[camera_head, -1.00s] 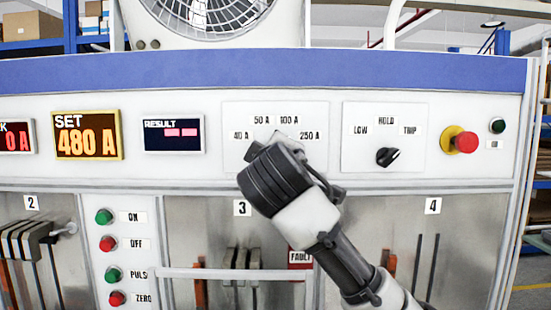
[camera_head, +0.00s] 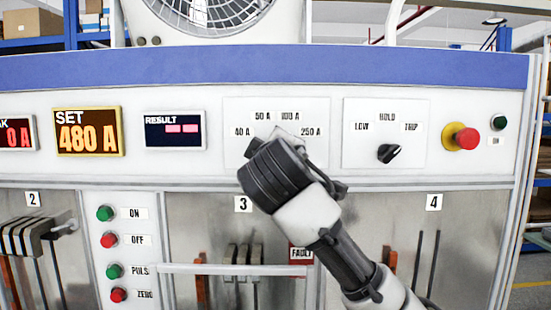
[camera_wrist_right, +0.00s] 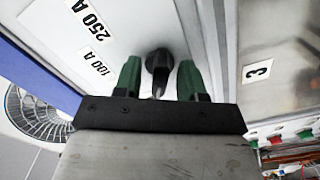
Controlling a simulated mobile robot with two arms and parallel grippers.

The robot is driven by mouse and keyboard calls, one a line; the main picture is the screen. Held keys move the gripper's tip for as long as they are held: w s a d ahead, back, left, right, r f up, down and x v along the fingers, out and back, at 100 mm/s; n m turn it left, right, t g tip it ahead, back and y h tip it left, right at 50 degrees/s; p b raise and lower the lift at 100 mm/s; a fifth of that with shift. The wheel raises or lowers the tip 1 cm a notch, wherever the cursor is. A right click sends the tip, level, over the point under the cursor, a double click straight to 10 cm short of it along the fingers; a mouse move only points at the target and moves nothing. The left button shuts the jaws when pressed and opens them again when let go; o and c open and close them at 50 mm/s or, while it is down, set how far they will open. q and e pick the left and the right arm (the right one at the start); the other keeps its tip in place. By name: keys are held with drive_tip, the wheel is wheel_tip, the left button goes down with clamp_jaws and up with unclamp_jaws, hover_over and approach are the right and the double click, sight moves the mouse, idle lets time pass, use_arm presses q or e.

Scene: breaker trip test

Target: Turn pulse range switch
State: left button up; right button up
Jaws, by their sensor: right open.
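The pulse range switch is a black knob (camera_wrist_right: 158,62) on a white plate (camera_head: 235,110) marked 40 A, 50 A, 100 A and 250 A. In the head view my right wrist covers the knob. In the right wrist view my right gripper (camera_wrist_right: 159,70) is open, with one green finger on each side of the knob. The knob stands between the fingers, with a visible gap on both sides. Whether a finger touches it further in is unclear. The knob's pointer direction is hard to tell. My left gripper is not in view.
Right of the plate is a second black knob (camera_head: 389,153) marked LOW, HOLD and TRIP, then a red emergency button (camera_head: 466,139). Displays reading SET 480 A (camera_head: 88,132) and RESULT (camera_head: 173,131) are left. A pale rail (camera_head: 215,270) and breaker bays lie below.

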drive_tip(key=s+b, duration=0.5)
drive_tip(key=s, duration=0.5)
drive_tip(key=shift+s, duration=0.3)
